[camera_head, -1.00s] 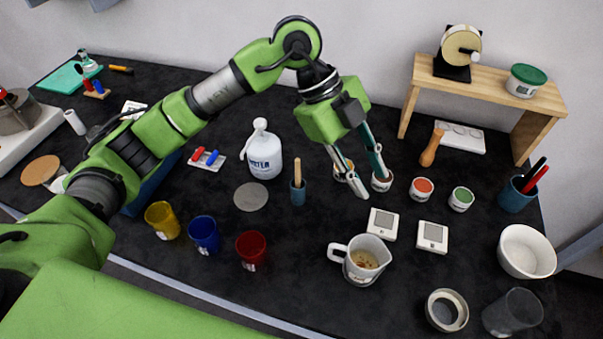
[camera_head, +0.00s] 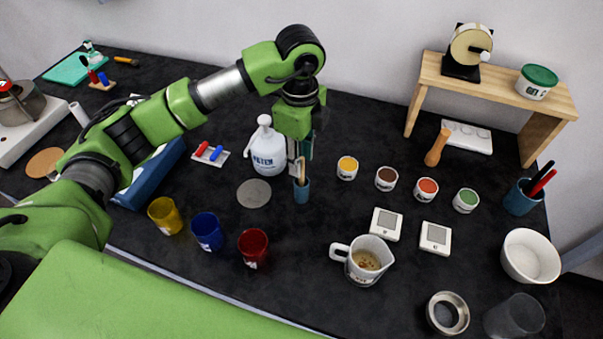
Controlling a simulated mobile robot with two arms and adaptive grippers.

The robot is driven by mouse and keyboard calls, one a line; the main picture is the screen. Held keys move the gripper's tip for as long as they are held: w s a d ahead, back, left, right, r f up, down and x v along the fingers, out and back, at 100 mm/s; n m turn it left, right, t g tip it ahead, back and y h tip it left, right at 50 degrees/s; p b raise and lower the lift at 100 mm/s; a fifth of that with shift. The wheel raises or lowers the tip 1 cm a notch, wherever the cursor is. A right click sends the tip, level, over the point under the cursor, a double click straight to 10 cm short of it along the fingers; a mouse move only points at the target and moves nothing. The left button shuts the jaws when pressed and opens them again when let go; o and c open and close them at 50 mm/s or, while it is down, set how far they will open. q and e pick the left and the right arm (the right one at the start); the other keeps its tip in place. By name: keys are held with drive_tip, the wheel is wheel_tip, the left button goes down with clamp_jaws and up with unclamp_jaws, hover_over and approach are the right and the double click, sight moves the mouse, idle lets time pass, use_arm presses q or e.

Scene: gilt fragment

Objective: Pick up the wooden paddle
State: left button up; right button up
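The wooden paddle (camera_head: 302,172) stands upright in a small blue cup (camera_head: 301,191) in the middle of the black table. Only a short pale length of it shows above the cup; my gripper hides the rest. My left gripper (camera_head: 298,168) points down right at the paddle, its fingers overlapping the paddle's upper part. The fingers are seen nearly edge-on, so I cannot tell whether they are apart or closed on the wood. My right gripper is not in view.
A white wash bottle (camera_head: 268,152) stands close left of the gripper. A grey disc (camera_head: 254,193), a red cup (camera_head: 253,247) and a white jug (camera_head: 363,261) are nearby. Several small paint pots, including a yellow one (camera_head: 347,168), stand to the right. A wooden shelf (camera_head: 500,88) stands behind.

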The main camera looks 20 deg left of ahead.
sight(302, 186)
use_arm(q)
drive_tip(key=shift+s+f+p, duration=0.1)
drive_tip(key=shift+f+p, duration=0.25)
drive_tip(key=shift+f, duration=0.05)
wheel_tip(302, 186, down, 4)
drive_tip(key=shift+r+p, duration=0.2)
drive_tip(key=shift+p, duration=0.6)
drive_tip(key=shift+f, duration=0.4)
drive_tip(key=shift+d, duration=0.1)
drive_tip(key=c, duration=0.8)
clamp_jaws()
